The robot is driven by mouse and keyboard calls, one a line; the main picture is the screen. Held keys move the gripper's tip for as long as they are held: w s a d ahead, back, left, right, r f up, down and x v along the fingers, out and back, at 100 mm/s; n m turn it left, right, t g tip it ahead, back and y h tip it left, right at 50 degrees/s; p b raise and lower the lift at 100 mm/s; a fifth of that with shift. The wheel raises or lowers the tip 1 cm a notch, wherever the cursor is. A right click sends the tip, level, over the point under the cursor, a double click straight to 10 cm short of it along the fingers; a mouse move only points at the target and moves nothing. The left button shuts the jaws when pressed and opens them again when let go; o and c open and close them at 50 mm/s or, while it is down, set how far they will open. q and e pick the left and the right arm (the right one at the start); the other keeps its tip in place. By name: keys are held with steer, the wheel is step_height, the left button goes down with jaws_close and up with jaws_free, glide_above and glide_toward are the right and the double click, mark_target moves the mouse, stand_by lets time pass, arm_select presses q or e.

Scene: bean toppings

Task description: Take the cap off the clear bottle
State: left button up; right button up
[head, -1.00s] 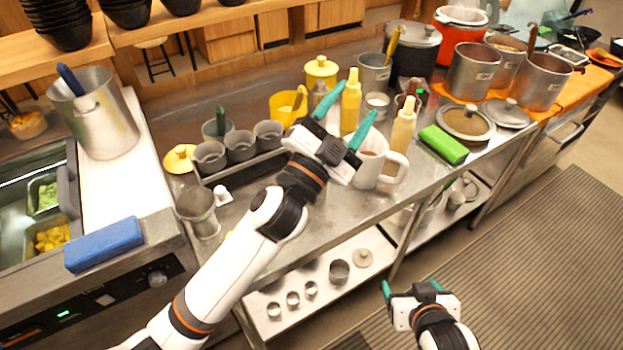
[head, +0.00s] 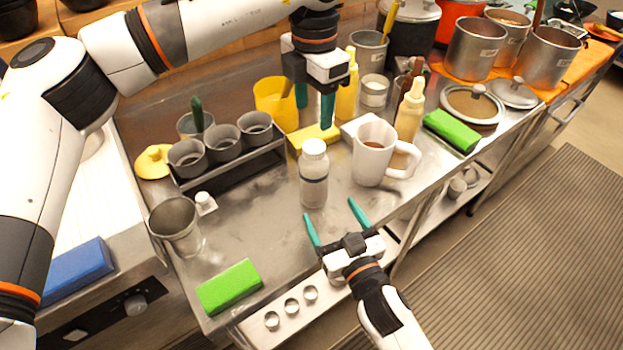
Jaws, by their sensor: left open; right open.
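The clear bottle (head: 314,188) stands upright on the steel counter, with its whitish cap (head: 313,147) on top. My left gripper (head: 314,108) points down, open and empty, above and behind the cap in the head view, apart from it. My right gripper (head: 331,211) is open and empty in front of the bottle, near the counter's front edge. Its fingers point toward the bottle's lower part, and I cannot tell the exact gap.
A white mug (head: 371,160) stands right of the bottle, with a tan squeeze bottle (head: 410,112) beyond it. A yellow block (head: 300,136) lies behind. A rack of grey cups (head: 232,173) is left. A green sponge (head: 229,286) lies at the front left; counter between is clear.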

mark_target(311, 177)
steer(key=x, duration=1.1)
steer(key=shift+w+a, duration=0.1)
steer(key=shift+w, duration=0.2)
